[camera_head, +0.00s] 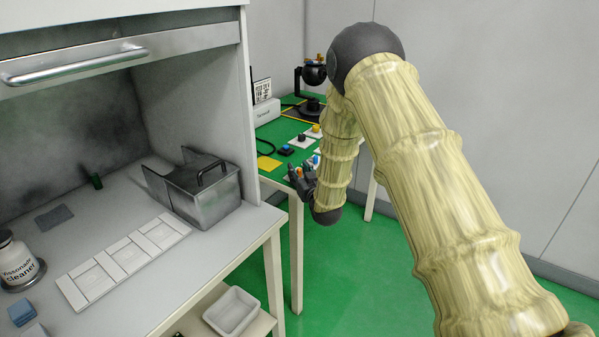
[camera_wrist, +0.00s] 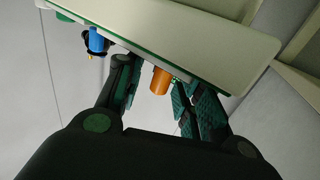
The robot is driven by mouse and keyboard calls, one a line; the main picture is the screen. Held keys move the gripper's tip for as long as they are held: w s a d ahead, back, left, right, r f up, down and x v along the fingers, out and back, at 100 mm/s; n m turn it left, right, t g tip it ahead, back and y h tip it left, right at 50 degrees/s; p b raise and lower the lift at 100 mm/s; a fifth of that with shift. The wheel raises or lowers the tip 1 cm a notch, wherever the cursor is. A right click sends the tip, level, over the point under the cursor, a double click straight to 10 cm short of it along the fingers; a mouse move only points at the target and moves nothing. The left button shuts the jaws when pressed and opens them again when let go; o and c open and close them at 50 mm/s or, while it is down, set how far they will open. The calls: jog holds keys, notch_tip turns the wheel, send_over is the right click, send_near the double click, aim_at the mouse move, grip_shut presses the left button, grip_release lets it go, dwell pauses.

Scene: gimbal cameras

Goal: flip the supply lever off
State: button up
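An orange cylindrical handle (camera_wrist: 160,80) sticks out by the table edge in the wrist view, between my fingers. A blue cylindrical handle (camera_wrist: 97,41) sits to its left, beyond my left finger. No label can be read, so I cannot tell which one is the supply lever. My gripper (camera_wrist: 153,82) is open, its fingers apart on either side of the orange handle, with a gap visible on the left. In the head view my gripper (camera_head: 303,181) is at the front edge of the green-topped table. The blue handle (camera_head: 316,159) shows just behind it there.
A workbench with a metal bin (camera_head: 207,203) stands at left. Green floor is free below my arm.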

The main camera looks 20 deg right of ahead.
jog(key=shift+r, duration=0.1)
grip_shut()
jog(key=shift+r+m+h, duration=0.2)
jog(key=shift+m+h, duration=0.7)
jog(key=shift+h, duration=0.5)
jog(key=shift+o, duration=0.5)
grip_release()
jog(key=shift+d, duration=0.1)
jog(key=shift+w+a+f, duration=0.1)
jog(key=shift+a, duration=0.15)
jog(key=shift+f, duration=0.15)
jog(key=s, duration=1.2)
jog(key=shift+a, duration=0.4)
